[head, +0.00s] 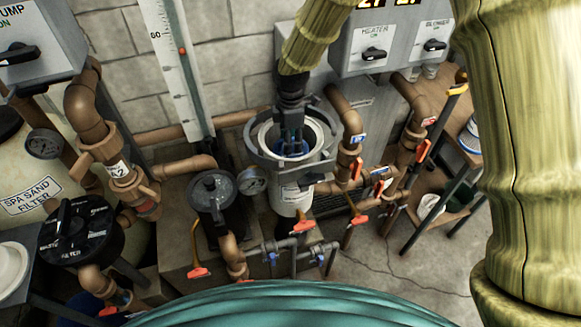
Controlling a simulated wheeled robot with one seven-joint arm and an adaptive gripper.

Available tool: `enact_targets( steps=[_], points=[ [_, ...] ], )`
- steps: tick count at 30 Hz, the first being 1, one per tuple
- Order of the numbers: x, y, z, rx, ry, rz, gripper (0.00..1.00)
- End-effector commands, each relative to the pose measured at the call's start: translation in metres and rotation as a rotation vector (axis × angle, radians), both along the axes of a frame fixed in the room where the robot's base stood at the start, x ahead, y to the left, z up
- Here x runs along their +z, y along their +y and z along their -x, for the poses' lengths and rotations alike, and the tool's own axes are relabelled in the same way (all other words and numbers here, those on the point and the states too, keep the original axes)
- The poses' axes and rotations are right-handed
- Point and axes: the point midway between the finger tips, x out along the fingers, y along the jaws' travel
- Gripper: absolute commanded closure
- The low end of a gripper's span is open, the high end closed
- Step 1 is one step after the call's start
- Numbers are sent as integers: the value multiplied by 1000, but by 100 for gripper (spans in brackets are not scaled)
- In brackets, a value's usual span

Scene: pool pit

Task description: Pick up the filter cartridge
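My gripper (291,122), dark, points down from the yellow-green sleeved arm into the open top of a round filter housing (258,153) in the middle of the head view. The housing has a grey collar and a white labelled body below. Inside it is a pale ring with a blue centre (297,148), which looks like the top of the filter cartridge. My fingertips are at or just above this blue part. They are small and dark, so I cannot tell whether they touch it or how far they are open.
Brown pipes with red-orange valve handles (303,225) crowd the housing. A black-lidded canister (213,190) and a gauge (252,181) stand at its left. A grey heater box (372,45) is behind, right. A wooden shelf (455,205) with containers is at right. Bare floor shows lower right.

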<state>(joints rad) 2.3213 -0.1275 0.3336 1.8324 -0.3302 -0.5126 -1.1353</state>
Motion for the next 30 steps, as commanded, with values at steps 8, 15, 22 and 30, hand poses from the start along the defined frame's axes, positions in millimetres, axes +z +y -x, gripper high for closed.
enact_targets(
  steps=[8, 15, 22, 30],
  points=[
    [-4, 1, -3, 1, 4, 0, 71],
    [-3, 0, -3, 0, 3, 0, 100],
    [-3, 0, -3, 0, 3, 0, 100],
    [0, 0, -3, 0, 2, -1, 100]
  ],
)
